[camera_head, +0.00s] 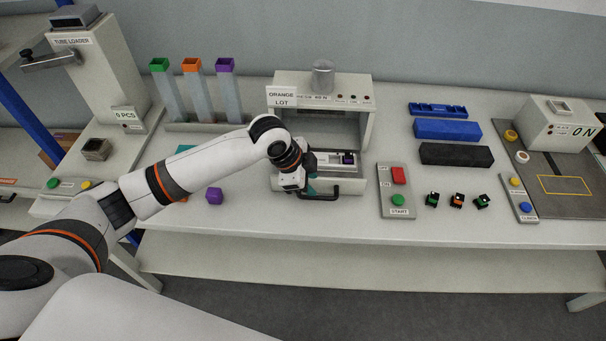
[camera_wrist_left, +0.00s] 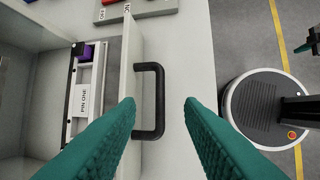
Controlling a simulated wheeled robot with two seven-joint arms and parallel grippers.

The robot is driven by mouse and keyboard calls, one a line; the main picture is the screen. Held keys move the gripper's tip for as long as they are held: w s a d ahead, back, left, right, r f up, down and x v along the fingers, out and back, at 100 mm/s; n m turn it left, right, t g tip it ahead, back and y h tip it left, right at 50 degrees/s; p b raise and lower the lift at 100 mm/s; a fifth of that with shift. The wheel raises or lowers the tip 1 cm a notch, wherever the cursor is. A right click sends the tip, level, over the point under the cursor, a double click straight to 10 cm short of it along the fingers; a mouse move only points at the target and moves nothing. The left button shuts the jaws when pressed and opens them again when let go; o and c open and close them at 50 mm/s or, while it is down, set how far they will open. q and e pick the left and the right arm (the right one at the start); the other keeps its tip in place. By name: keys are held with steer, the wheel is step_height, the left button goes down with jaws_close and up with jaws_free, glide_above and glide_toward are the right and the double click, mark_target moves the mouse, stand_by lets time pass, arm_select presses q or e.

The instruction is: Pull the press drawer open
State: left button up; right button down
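The press (camera_head: 362,100) stands at the middle back of the bench, with an "ORANGE LOT" sign on it. Its drawer has a pale front panel (camera_head: 352,188) with a black handle (camera_head: 327,196). Behind the panel, a fixture with a purple part (camera_head: 348,158) shows. In the left wrist view the black U-shaped handle (camera_wrist_left: 158,100) stands out from the drawer front (camera_wrist_left: 131,45). My left gripper (camera_wrist_left: 160,105) is open, its teal fingers on either side of the handle's outer bar, with visible gaps. In the head view it hides the handle's left end.
A button panel (camera_head: 396,190) with red and green buttons stands right of the drawer. A purple block (camera_head: 214,196) lies left of my gripper. Small connectors (camera_head: 457,200) and blue and black bars lie to the right. The floor in front of the bench edge looks clear.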

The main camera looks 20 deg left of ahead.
arm_select(q)
steer(key=shift+v, duration=2.2)
steer(key=s+d+f+n, duration=0.2)
steer(key=s+d+f, duration=0.1)
steer(key=s, duration=0.3)
steer(key=s+d+f+n, duration=0.2)
steer(key=s+d+f, duration=0.1)
steer(key=s, duration=0.2)
steer(key=s+a+f+n+y, duration=0.35)
steer(key=s+a+n, duration=0.6)
steer(key=s, duration=0.45)
step_height(320, 180, down, 28)
steer(key=s+g+b, duration=0.1)
steer(key=b, duration=0.2)
steer(key=s+a+f+g+b, duration=0.1)
steer(key=s+a+f, duration=0.2)
steer(key=s+f, duration=1.3)
steer(key=shift+s+f+m, duration=0.35)
steer(key=shift+f, duration=0.35)
